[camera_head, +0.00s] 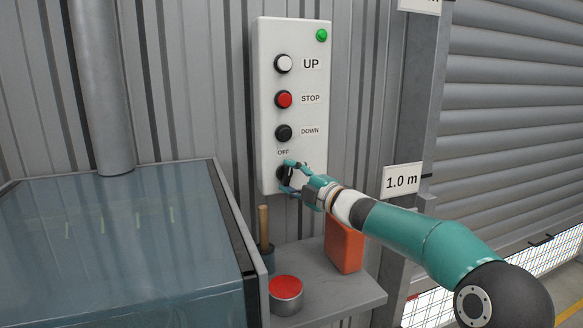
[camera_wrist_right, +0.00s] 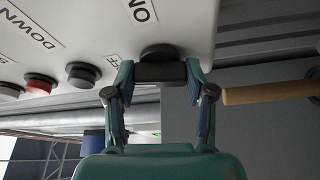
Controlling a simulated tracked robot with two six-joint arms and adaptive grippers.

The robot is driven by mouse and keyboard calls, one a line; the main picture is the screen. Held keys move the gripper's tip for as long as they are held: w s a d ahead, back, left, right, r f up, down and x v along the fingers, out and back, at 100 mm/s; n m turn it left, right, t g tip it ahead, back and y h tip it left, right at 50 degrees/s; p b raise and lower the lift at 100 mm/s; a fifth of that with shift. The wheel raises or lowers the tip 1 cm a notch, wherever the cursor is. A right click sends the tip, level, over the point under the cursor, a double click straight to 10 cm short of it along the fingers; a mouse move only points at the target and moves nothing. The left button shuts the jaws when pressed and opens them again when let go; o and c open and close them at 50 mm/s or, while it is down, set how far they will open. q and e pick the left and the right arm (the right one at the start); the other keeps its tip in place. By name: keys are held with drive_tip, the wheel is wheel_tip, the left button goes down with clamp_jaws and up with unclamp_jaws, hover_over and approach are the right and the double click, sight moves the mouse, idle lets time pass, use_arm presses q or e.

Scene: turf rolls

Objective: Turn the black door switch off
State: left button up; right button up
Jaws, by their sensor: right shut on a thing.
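The black door switch (camera_head: 284,174) is at the bottom of the white control panel (camera_head: 265,110), below an OFF label (camera_head: 283,152). My right gripper (camera_head: 287,175) reaches it from the right. In the right wrist view, the black switch knob (camera_wrist_right: 160,70) sits between the two fingers of my right gripper (camera_wrist_right: 158,73), which are shut on it. An ON label (camera_wrist_right: 140,9) shows beside the knob there, and the OFF label is partly hidden by a finger. I cannot tell which label the knob points at. My left gripper is not in view.
Above the switch are a white UP button (camera_head: 284,63), red STOP button (camera_head: 284,99), black DOWN button (camera_head: 284,132) and green lamp (camera_head: 321,35). Below, a grey shelf (camera_head: 335,290) holds an orange block (camera_head: 344,250), red-topped tin (camera_head: 286,293) and wooden-handled tool (camera_head: 263,225).

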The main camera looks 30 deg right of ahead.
drive_tip(key=shift+a+f+n+g+p, duration=0.15)
drive_tip(key=shift+n+g+p, duration=0.25)
drive_tip(key=shift+n+p, duration=0.45)
drive_tip(key=shift+n, duration=0.45)
drive_tip(key=shift+f, duration=0.15)
drive_tip(key=o, duration=1.2)
drive_tip(key=shift+c, duration=0.2)
drive_tip(key=shift+r, duration=0.2)
drive_tip(key=shift+s+d, duration=0.2)
drive_tip(key=shift+s, duration=0.3)
drive_tip(key=s+d, duration=0.1)
drive_tip(key=s, duration=0.9)
drive_tip(key=shift+s+d, duration=0.25)
drive_tip(key=shift+s, duration=0.15)
drive_tip(key=shift+f, duration=0.1)
